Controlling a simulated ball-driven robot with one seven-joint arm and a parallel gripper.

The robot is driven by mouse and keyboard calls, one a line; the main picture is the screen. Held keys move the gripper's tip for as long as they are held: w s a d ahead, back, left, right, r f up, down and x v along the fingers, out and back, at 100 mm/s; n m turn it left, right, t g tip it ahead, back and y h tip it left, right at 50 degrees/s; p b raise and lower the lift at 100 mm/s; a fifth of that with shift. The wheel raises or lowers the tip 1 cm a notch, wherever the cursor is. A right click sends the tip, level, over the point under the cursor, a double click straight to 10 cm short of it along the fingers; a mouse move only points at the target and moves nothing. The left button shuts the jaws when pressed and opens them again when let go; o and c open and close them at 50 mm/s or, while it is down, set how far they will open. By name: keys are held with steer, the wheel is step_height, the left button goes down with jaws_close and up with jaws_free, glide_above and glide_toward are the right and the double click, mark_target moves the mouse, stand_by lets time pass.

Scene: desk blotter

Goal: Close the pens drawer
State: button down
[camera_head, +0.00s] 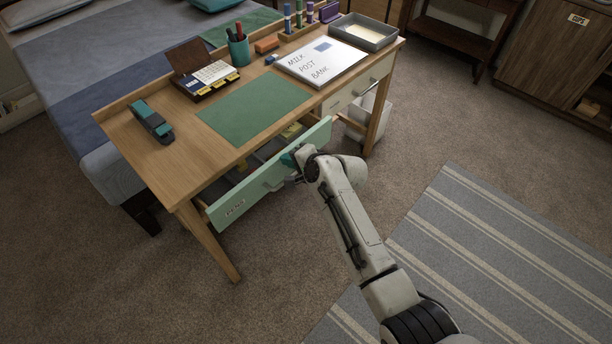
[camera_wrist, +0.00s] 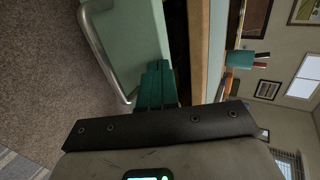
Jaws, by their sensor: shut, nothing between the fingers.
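The pens drawer has a pale mint front (camera_head: 235,206) with a label at its left end, and it stands pulled open below the wooden desk (camera_head: 140,153). Small yellow items show inside it. A metal bar handle (camera_head: 273,185) is on its front. My gripper (camera_head: 292,157) is at the drawer front, right of the handle. In the wrist view its teal fingers (camera_wrist: 157,85) are shut and empty, at the edge of the mint front (camera_wrist: 130,40), with the curved handle (camera_wrist: 100,45) to the left. Whether the fingers touch the front I cannot tell.
A second, white drawer (camera_head: 350,90) is to the right, with a pale bin (camera_head: 377,118) beneath. On the desk are a green blotter (camera_head: 254,106), a stapler-like item (camera_head: 152,121), a pen cup (camera_head: 239,50) and a whiteboard (camera_head: 320,62). A bed is behind; open carpet lies in front.

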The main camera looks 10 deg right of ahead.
steer(key=shift+w+a+b, duration=0.4)
steer(key=shift+w+a, duration=0.45)
steer(key=shift+w, duration=0.2)
